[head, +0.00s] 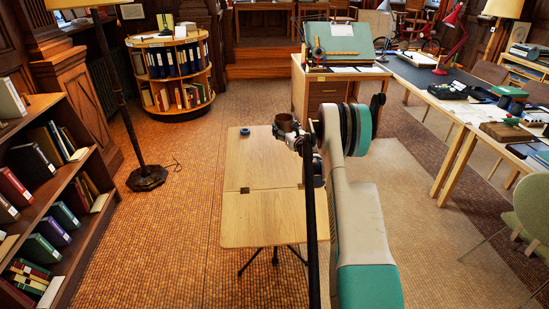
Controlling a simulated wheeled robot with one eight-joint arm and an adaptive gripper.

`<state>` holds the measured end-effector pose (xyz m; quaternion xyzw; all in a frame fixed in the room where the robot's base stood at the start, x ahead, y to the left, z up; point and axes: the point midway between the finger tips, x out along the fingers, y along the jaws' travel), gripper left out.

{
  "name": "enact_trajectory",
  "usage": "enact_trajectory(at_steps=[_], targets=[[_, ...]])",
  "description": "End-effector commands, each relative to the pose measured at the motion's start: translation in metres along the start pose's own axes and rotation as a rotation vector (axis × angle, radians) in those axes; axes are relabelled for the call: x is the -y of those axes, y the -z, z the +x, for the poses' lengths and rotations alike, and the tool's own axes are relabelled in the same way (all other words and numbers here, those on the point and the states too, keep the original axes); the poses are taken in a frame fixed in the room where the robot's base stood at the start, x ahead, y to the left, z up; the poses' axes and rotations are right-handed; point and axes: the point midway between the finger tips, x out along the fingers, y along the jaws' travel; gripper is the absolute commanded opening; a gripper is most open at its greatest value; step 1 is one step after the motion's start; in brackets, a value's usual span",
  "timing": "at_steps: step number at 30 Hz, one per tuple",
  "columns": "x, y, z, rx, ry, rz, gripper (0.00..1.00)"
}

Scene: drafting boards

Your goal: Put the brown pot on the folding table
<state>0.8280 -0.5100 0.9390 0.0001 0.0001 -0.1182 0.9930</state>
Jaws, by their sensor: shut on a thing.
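The folding table (262,215) stands in the middle of the head view, with a light wooden top, a hinge line across it and dark legs. The brown pot (284,119) is small and dark and shows at the far right part of the tabletop. My gripper (287,130) is shut on the pot; its fingers are small and partly hidden by my arm. I cannot tell whether the pot touches the top or hangs above it. My arm also covers the table's right edge.
A small blue roll (245,131) lies near the table's far edge. The rest of the visible tabletop is bare. A floor lamp (147,178) and bookshelf (60,200) stand left, a drawer desk (325,92) behind, and a long work table (440,90) right.

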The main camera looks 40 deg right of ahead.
Motion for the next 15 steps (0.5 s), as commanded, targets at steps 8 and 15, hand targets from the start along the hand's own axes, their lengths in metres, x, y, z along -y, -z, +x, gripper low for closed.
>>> enact_trajectory(at_steps=[8,15], targets=[[0.000,0.071,0.000,0.000,0.000,0.000,0.33],[-0.001,0.125,0.000,0.000,0.000,0.000,0.33]])
